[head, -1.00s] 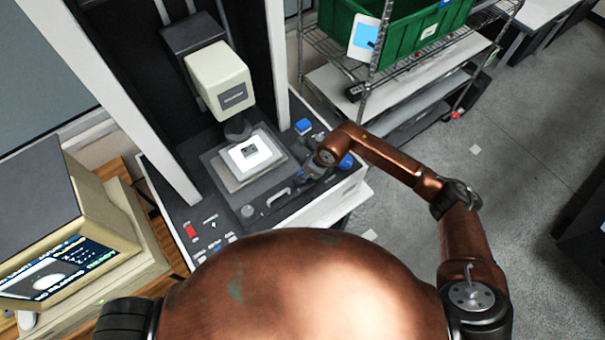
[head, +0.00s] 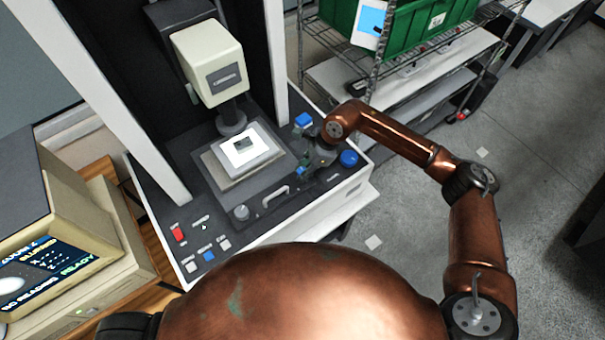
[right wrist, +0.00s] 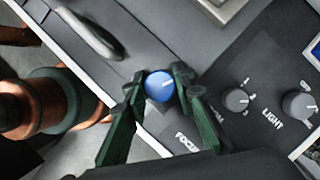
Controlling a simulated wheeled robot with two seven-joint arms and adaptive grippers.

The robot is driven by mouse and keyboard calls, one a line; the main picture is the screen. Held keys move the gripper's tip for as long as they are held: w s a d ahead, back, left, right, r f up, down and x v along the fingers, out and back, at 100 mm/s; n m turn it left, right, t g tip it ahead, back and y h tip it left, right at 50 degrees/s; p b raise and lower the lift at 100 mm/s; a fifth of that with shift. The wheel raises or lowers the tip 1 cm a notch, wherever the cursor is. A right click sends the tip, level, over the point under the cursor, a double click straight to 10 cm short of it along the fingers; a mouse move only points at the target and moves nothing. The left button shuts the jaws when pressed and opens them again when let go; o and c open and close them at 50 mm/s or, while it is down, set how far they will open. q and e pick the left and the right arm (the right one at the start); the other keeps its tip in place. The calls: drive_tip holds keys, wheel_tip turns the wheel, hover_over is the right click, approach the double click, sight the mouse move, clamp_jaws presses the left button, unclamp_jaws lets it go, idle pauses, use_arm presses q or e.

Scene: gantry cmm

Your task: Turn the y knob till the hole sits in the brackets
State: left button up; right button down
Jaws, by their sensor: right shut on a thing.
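My right gripper (head: 308,168) reaches down to the front right of the measuring machine's deck (head: 220,222). In the right wrist view its two green fingers (right wrist: 160,90) are shut on a blue knob (right wrist: 158,86), one on each side. The knob has a pale pointer line on top, and I cannot read a y label on it. In the head view the gripper mostly hides it. A monitor (head: 60,262) at the left shows text and part of a pale round shape, cut off by the picture edge. I cannot make out the hole or brackets. My left gripper is out of view.
A stage with a lit white plate (head: 262,160) sits under the cream measuring head (head: 208,62).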

drive_tip(key=shift+w, duration=0.1)
idle(0.4)
drive_tip(key=c, duration=1.6)
unclamp_jaws()
drive_tip(key=v, duration=1.2)
